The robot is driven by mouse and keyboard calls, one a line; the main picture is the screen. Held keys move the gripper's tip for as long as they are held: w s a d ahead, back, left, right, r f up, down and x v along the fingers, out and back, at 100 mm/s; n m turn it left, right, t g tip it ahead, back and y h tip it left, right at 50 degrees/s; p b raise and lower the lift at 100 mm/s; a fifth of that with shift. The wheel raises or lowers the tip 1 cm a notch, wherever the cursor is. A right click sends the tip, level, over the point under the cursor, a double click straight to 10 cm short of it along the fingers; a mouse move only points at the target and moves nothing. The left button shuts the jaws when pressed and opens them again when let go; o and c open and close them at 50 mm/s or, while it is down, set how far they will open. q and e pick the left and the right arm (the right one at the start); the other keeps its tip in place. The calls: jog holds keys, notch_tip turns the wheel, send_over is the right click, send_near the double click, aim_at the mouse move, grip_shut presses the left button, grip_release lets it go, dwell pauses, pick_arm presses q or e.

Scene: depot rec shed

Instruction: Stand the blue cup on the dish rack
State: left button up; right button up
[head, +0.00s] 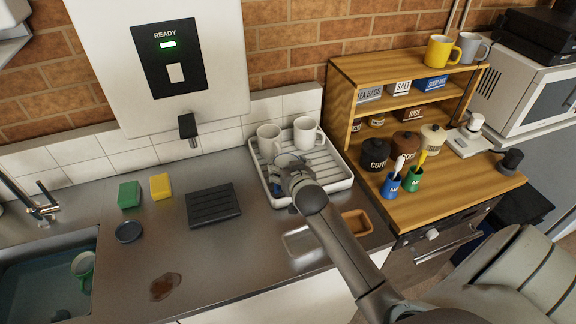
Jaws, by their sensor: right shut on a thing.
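The white dish rack (339,184) stands on the steel counter against the tiled wall. Two white mugs (269,141) (306,133) stand at its back. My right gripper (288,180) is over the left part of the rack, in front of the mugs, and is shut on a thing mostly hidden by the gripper. Blue patches (276,188) show beside and below the fingers, seemingly the blue cup. I cannot tell whether it touches the rack. My left gripper is not in view.
The drying mat (213,205), green sponge (129,194) and yellow sponge (160,186) lie left of the rack. A sink (50,275) holds a green cup.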

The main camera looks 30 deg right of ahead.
jog(key=o, duration=1.3)
jog(key=shift+f, duration=0.1)
jog(key=shift+s, duration=0.1)
jog(key=b+v, duration=0.1)
jog(key=v, duration=1.1)
jog(key=shift+a+b, duration=0.1)
jog(key=shift+b, duration=0.3)
